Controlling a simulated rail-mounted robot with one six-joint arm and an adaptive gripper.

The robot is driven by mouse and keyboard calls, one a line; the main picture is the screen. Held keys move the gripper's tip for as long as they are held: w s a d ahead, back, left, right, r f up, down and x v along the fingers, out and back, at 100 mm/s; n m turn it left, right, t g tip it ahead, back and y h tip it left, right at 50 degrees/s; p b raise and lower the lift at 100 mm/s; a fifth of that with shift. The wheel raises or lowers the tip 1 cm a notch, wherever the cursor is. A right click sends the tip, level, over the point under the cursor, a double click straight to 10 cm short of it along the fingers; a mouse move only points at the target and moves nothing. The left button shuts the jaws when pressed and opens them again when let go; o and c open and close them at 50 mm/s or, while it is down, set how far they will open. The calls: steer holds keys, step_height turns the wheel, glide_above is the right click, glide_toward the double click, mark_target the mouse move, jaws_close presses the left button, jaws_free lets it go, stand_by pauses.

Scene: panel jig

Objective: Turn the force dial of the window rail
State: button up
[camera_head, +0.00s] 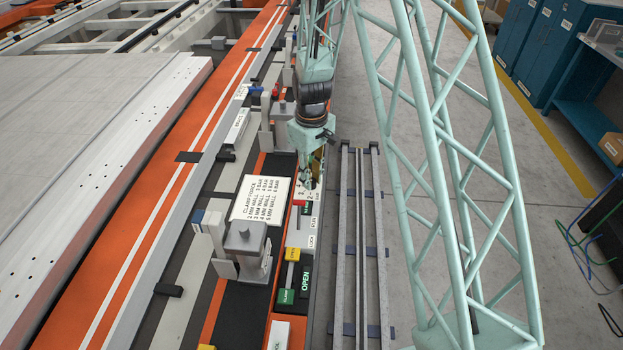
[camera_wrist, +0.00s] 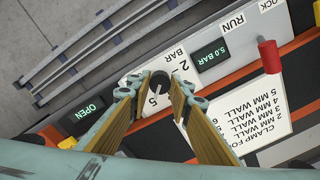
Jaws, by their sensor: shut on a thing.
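The force dial (camera_wrist: 159,82) is a dark round knob on a white plate (camera_wrist: 136,75) with numbers and "BAR" in the wrist view. My gripper (camera_wrist: 157,88) has its fingertips on both sides of the knob and is shut on it. A small display (camera_wrist: 210,55) beside the plate reads 5.0 BAR in green. In the head view my gripper (camera_head: 311,182) points down at the rail's control strip, and the arm and fingers hide the dial. A white clamp force card (camera_head: 262,199) lies left of it; the wrist view shows part of this card (camera_wrist: 240,120).
A red-tipped lever (camera_wrist: 269,56) stands near the RUN and LOCK labels. A yellow lever (camera_head: 293,254) and a green OPEN display (camera_head: 305,281) are nearer the camera. Grey clamp blocks (camera_head: 243,240) stand along the rail. Metal rails (camera_head: 361,250) lie on the floor at right.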

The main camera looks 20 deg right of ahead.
steer(key=shift+n, duration=0.3)
steer(key=o, duration=0.9)
steer(key=shift+r, duration=6)
